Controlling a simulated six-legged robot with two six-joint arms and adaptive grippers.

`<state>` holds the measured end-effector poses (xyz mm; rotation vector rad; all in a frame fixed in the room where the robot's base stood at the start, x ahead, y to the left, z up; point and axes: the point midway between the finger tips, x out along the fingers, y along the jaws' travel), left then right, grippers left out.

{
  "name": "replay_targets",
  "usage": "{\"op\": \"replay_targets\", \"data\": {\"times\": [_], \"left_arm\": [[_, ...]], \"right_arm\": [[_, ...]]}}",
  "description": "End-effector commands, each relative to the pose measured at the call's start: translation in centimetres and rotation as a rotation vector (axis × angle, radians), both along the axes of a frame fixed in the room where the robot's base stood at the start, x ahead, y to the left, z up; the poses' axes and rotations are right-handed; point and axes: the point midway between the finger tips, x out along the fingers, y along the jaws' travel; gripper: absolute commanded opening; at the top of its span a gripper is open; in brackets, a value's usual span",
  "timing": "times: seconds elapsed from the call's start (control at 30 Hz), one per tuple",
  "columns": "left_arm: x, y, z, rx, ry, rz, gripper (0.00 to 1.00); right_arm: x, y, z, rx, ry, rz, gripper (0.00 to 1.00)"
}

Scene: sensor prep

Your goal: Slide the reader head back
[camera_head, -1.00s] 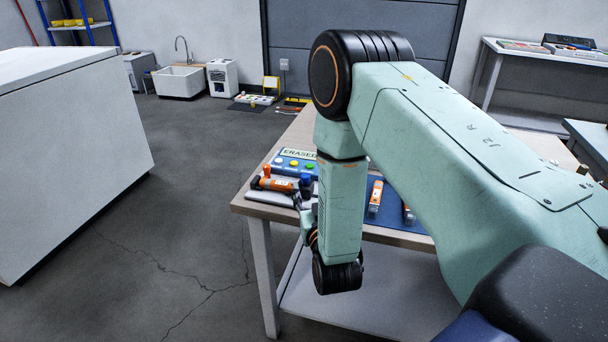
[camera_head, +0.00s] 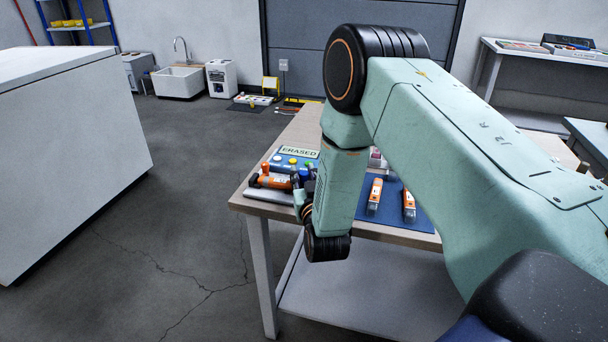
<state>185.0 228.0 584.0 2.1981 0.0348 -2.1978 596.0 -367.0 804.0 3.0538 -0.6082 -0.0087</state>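A blue device with a sign reading "ERASED" (camera_head: 299,152) and coloured buttons stands at the table's left end. In front of it, an orange and black sensor (camera_head: 273,181) lies on a grey base (camera_head: 268,195). A red-orange knob (camera_head: 265,168) and a blue knob (camera_head: 304,173) stick up beside it. I cannot tell which part is the reader head. My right gripper (camera_head: 297,190) is at the right end of this sensor, mostly hidden by its own wrist. I cannot see whether its fingers are open or touch anything. My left gripper is not in view.
Two orange and grey sensors (camera_head: 375,195) lie on a blue mat (camera_head: 392,212) on the wooden table (camera_head: 262,208). My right arm covers much of the table. A white counter (camera_head: 70,150) stands at left; the floor between is clear.

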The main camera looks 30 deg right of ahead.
Motion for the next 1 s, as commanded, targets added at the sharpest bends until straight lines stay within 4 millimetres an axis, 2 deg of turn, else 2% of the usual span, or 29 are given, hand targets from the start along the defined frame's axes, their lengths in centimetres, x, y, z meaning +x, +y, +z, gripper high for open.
{"op": "replay_targets", "data": {"times": [0.03,0.27,1.0], "left_arm": [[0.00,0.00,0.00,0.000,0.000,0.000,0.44],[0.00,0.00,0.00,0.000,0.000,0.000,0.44],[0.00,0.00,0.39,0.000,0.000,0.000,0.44]], "right_arm": [[-0.01,-0.01,0.00,0.000,0.000,0.000,0.20],[-0.03,-0.01,0.00,0.000,0.000,-0.001,0.00],[-0.51,-0.29,-0.19,0.001,0.007,0.000,0.00]]}}
